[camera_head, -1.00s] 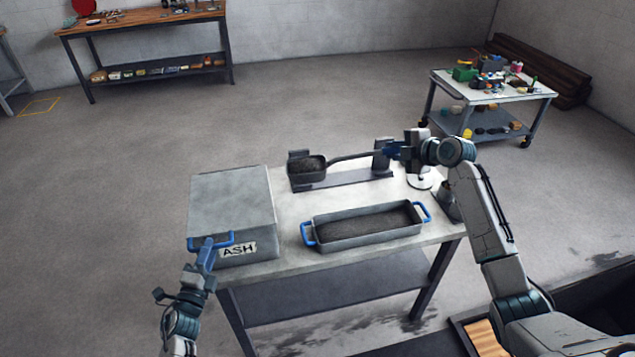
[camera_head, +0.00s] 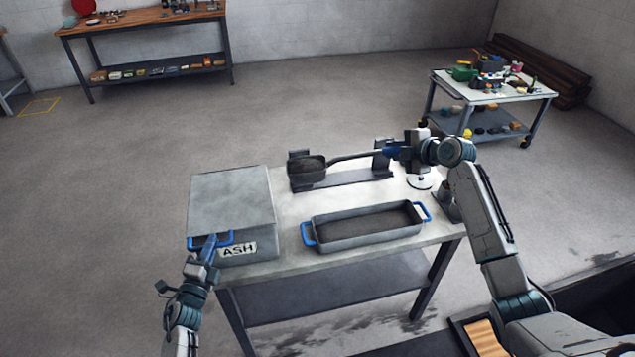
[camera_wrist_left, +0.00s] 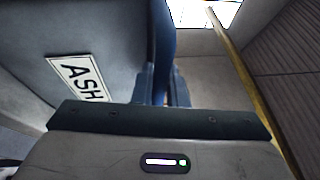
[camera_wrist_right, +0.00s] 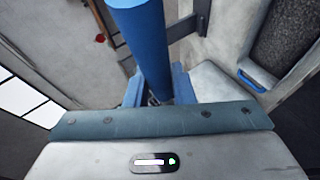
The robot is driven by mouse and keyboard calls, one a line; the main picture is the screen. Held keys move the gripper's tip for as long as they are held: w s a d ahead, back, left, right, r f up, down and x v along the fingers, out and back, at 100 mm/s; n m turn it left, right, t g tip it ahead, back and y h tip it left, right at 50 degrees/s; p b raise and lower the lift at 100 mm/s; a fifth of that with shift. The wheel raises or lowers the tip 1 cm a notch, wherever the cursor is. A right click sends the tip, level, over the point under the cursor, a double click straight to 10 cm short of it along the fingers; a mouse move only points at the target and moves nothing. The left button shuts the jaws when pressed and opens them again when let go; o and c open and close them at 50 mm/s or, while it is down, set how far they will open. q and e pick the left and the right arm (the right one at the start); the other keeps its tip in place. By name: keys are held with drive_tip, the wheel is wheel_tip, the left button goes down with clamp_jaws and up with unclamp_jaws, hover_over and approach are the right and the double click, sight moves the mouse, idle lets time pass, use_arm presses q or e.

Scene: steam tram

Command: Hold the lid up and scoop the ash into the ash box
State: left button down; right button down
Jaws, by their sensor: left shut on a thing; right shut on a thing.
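The grey ash box (camera_head: 228,200) stands at the left end of the table, marked ASH on its front, and its lid lies closed on top. My left gripper (camera_head: 209,246) is shut on the blue lid handle (camera_head: 190,243) at the box's front; the label also shows in the left wrist view (camera_wrist_left: 80,78). My right gripper (camera_head: 397,151) is shut on the blue grip of the scoop (camera_head: 308,168), which also fills the right wrist view (camera_wrist_right: 143,45). The scoop's pan is at the left end of its dark rack (camera_head: 345,180). A grey tray of dark ash (camera_head: 345,238) stands in front.
The tray has blue handles at both ends. A white round-based stand (camera_head: 421,182) is beside my right wrist at the table's back right. The tabletop (camera_head: 285,243) is bare between box and tray. Other furniture stands well away.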

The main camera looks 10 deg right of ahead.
drive_tip(key=shift+r, duration=0.15)
use_arm(q)
drive_tip(key=w+r, duration=0.3)
drive_tip(key=r, duration=0.6)
drive_tip(key=w+r, duration=0.3)
drive_tip(key=r, duration=0.6)
drive_tip(key=w+r, duration=1)
drive_tip(key=w, duration=0.3)
drive_tip(key=shift+w, duration=0.35)
drive_tip(key=shift+r, duration=0.1)
use_arm(e)
drive_tip(key=shift+a, duration=0.1)
